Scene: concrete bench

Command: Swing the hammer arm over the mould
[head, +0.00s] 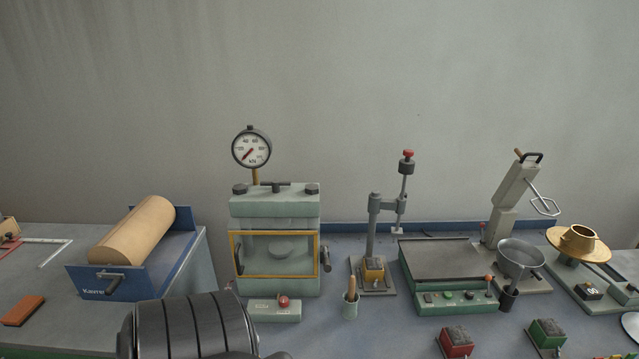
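The hammer stand has a grey upright post (371,235) on a flat base plate (388,291). Its hammer arm (387,203) reaches out to the right from the top of the post. The arm carries a thin upright rod with a dark weight (407,167), a red knob (408,153) on top and a small foot (398,231) below. A small brass-coloured mould (374,269) sits on the base plate, in front of the post. The hammer foot hangs to the right of the mould and higher. Neither gripper can be seen.
A green press (275,205) with a gauge (251,148) stands left of the stand, and a cup with a wooden handle (350,305) is nearby. A flat-topped table machine (445,262) is close on the right. Red (456,342) and green (547,333) boxes stand in front.

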